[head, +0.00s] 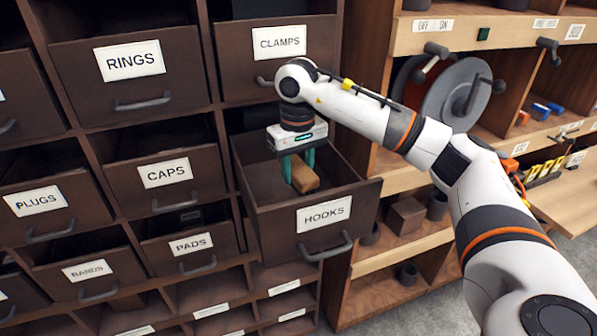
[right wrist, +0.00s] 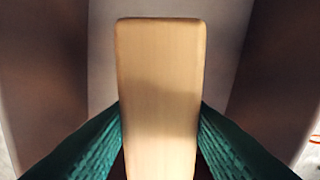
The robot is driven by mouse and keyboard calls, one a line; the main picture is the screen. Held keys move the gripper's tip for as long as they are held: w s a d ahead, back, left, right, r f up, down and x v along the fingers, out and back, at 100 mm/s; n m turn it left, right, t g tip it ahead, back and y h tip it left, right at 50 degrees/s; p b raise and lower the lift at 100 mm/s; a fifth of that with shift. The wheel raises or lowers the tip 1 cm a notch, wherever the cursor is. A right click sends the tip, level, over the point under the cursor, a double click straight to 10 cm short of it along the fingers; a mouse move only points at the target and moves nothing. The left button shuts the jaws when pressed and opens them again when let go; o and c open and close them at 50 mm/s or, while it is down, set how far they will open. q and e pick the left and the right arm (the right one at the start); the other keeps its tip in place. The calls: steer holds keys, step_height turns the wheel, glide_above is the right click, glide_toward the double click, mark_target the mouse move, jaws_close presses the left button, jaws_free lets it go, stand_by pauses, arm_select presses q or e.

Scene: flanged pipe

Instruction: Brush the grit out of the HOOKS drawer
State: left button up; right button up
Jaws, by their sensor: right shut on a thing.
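The HOOKS drawer (head: 275,222) is pulled out of the dark cabinet in the head view, open at the top. My right gripper (head: 298,176) reaches down into it with teal fingers shut on a wooden block-like brush (head: 306,182). In the right wrist view the brush's pale wooden back (right wrist: 160,80) lies between the two teal fingers (right wrist: 160,135). Its bristles are hidden, and I cannot tell whether it touches the drawer floor. No grit can be made out. My left gripper is not in view.
The CLAMPS drawer (head: 279,50) sits just above, close to my right wrist. The CAPS (head: 165,178) and PADS (head: 190,250) drawers are to the left. A wooden shelf unit (head: 420,240) with a grey reel (head: 455,95) stands to the right.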

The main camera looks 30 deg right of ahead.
step_height(320, 180, up, 8)
steer(key=p, duration=0.4)
steer(key=shift+f+p, duration=0.1)
steer(key=shift+p, duration=0.3)
steer(key=shift+r, duration=0.2)
